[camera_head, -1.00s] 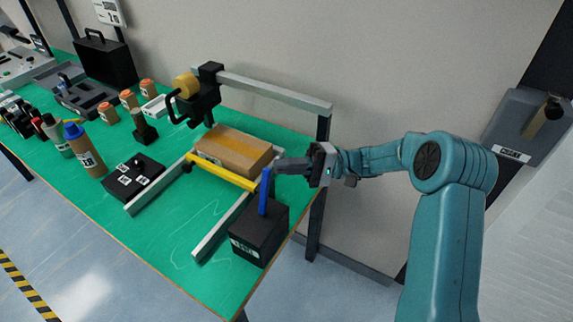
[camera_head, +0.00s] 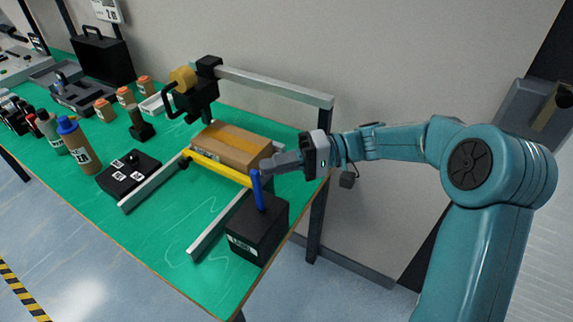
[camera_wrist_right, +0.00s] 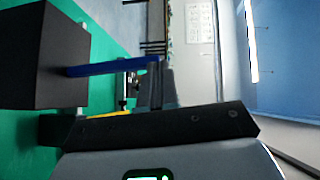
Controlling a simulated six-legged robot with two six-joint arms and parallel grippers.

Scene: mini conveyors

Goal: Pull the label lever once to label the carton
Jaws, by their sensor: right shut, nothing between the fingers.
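The blue label lever (camera_head: 257,190) stands on a black box (camera_head: 258,230) at the table's near right corner, leaning slightly left. My right gripper (camera_head: 270,171) is shut and empty, its fingertips beside the lever's top on the right; they look in contact or nearly so. In the right wrist view the lever (camera_wrist_right: 108,68) runs from the black box (camera_wrist_right: 45,60) to the fingers (camera_wrist_right: 166,88). The brown carton (camera_head: 225,152) lies behind the yellow bar (camera_head: 215,168). I cannot make out a label on its top. My left gripper is not in view.
A black labelling head (camera_head: 203,97) with a tan roll hangs from a grey beam (camera_head: 275,86) behind the carton. A black button box (camera_head: 128,173), bottles and orange-topped jars stand to the left. Green table surface (camera_head: 180,235) is clear in front.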

